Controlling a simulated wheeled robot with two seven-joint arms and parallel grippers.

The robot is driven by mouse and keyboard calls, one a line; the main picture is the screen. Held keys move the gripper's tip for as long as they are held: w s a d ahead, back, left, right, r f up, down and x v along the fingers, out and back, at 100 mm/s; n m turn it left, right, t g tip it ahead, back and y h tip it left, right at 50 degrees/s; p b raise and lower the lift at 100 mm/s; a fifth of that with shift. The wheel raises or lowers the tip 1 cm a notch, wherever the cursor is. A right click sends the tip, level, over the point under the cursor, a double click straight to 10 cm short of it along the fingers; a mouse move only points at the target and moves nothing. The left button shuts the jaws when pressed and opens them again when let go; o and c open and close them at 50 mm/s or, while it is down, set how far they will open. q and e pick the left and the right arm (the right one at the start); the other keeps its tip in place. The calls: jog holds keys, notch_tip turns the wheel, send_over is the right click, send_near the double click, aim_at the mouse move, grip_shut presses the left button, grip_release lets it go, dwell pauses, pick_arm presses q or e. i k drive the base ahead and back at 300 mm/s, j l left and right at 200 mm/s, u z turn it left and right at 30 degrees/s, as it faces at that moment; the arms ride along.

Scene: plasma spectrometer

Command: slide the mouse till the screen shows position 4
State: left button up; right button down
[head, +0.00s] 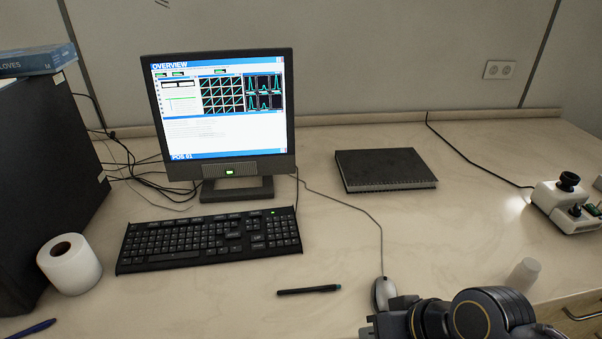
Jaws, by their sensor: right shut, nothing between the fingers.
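The monitor (222,115) stands at the back left of the desk. Its screen shows "OVERVIEW" at the top and "POS 01" at the bottom left. The grey mouse (380,291) lies near the front of the desk, its cable running back toward the monitor. My right gripper (385,318) is at the bottom edge of the head view, shut and empty, close by the mouse's front side. My arm hides the mouse's near end, so I cannot tell whether they touch. My left gripper is not in view.
A black keyboard (210,239) lies before the monitor, and a pen (309,290) lies left of the mouse. A dark notebook (384,169) is behind. A small white container (523,275) and a joystick box (566,207) stand right. A paper roll (69,264) is left. Desk around the mouse's far side is clear.

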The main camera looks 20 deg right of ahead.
aim_at(382, 290)
jog(key=k+j+z, duration=0.1)
jog(key=z, duration=1.25)
